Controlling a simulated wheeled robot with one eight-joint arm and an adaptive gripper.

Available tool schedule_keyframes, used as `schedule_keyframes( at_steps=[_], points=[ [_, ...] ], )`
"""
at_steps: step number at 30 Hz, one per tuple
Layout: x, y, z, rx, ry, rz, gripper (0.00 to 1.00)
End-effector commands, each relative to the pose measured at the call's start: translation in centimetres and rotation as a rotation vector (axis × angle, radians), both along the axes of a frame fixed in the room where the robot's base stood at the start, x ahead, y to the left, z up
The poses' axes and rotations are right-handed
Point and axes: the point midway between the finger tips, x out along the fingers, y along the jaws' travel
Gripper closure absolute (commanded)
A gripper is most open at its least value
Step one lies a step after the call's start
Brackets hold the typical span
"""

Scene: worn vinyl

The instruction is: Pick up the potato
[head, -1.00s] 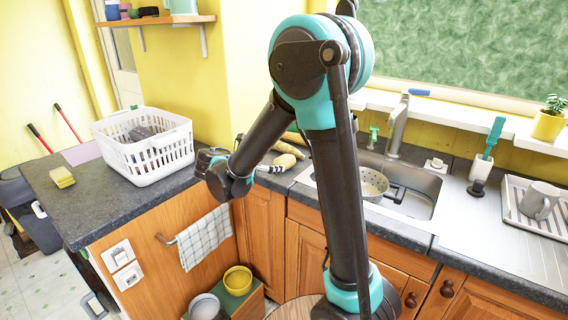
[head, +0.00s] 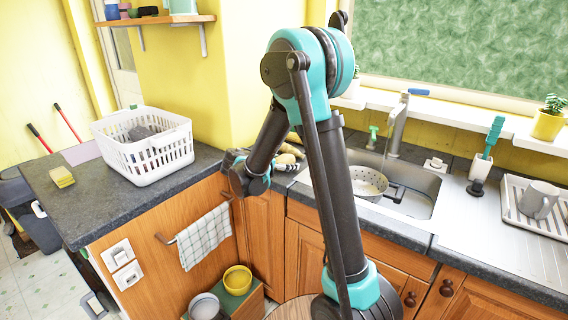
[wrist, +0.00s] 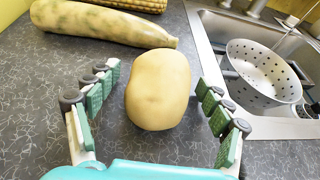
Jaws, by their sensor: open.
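The potato (wrist: 158,90) is a pale tan, rounded lump on the dark grey countertop, in the middle of the wrist view. My gripper (wrist: 159,80) is open, with its green-padded fingers on the left and right of the potato. Gaps show between the potato and both fingers, so it does not appear to be held. In the head view my gripper is small on the counter near the corner, and the potato is hard to make out there.
A long pale vegetable (wrist: 100,22) lies just beyond the potato, with a corn cob (wrist: 135,4) behind it. A colander (wrist: 262,75) sits in the sink at right. A white laundry basket (head: 150,155) stands on the counter at left.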

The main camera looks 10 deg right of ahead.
Motion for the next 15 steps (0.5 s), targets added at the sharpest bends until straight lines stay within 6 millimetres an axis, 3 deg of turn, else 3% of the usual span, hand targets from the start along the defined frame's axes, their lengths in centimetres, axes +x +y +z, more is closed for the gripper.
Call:
schedule_keyframes(
  at_steps=[3,15],
  points=[
    [-0.03,0.04,0.02,0.0,0.0,0.0,0.21],
    [-0.05,0.04,0.03,0.0,0.0,0.0,0.71]
  ],
)
